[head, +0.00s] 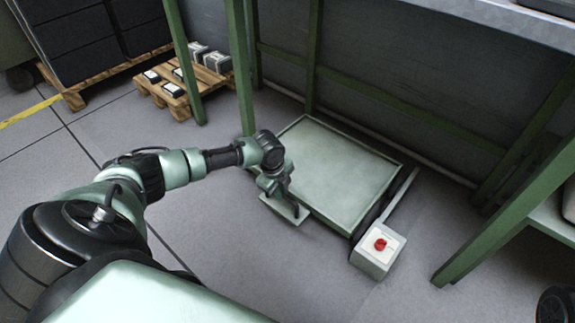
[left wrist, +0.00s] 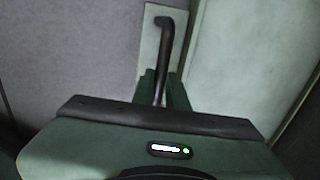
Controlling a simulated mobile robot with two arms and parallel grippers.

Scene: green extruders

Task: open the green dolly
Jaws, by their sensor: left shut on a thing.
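The green dolly (head: 340,175) is a low, pale green platform on the floor under a green-framed bench. My left gripper (head: 284,198) is at its near left corner, above a small pale green plate (head: 290,212). In the left wrist view the left gripper (left wrist: 162,98) is shut on a black bar handle (left wrist: 167,35) that is fixed to this plate. The dolly's flat top (left wrist: 245,60) lies to the right of the handle there. The gripper's body hides the handle's lower end. My right gripper does not show.
A box with a red button (head: 378,252) stands on the floor right of the dolly. Green bench legs (head: 240,65) rise behind and at the right. A pallet with small boxes (head: 185,80) is at the back left. The floor in front of the dolly is clear.

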